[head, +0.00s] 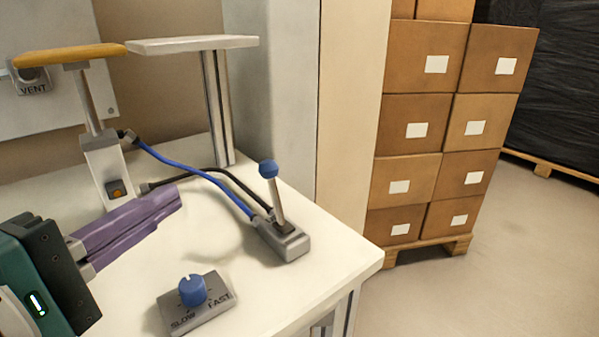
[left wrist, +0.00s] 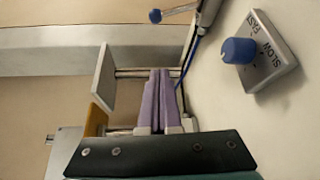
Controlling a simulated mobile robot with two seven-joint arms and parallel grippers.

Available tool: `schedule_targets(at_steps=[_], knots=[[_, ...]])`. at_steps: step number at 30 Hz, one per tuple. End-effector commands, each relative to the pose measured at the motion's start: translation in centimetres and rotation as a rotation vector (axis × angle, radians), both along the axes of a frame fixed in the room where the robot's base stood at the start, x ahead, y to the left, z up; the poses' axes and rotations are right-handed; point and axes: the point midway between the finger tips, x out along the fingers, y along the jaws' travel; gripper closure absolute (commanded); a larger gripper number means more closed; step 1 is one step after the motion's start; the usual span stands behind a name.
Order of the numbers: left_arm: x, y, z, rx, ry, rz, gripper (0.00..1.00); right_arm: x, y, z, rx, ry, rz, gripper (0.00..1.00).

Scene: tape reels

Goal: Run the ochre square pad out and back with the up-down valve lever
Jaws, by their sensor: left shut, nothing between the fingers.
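The ochre square pad (head: 70,55) sits on top of a rod that stands out of an upright grey cylinder (head: 108,170); the pad also shows in the left wrist view (left wrist: 96,120). The valve lever (head: 275,195) has a blue ball knob and rises from a grey valve block (head: 285,240), leaning slightly left in the head view. Its knob (left wrist: 155,16) shows at the top of the left wrist view. My left gripper (head: 174,200) has purple fingers, shut and empty, over the bench left of the lever and apart from it. My right gripper is not in view.
A blue SLOW/FAST dial (head: 193,290) stands near the bench front. A pale plate (head: 190,44) on a post stands beside the pad. A VENT button (head: 30,80) is on the back panel. Blue and black hoses join cylinder and valve. Stacked cartons (head: 415,115) stand beyond the bench.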

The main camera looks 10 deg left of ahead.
Motion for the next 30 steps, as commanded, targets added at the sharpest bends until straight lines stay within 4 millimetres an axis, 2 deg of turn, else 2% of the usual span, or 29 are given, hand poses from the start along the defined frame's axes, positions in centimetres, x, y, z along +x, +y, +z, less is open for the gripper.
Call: schedule_targets(at_steps=[11, 17, 28, 30], knots=[[0.4, -0.1, 0.1, 0.001, -0.001, 0.0, 1.0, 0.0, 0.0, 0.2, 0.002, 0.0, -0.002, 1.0], [3.2, -0.4, 0.0, 0.0, -0.003, 0.0, 1.0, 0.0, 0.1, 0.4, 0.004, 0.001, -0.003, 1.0], [10.2, -1.5, -0.6, 0.001, -0.001, -0.002, 1.0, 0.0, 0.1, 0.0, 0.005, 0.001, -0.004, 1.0], [9.4, -2.6, -0.3, -0.002, 0.004, -0.002, 1.0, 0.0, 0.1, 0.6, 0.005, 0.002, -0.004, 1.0]])
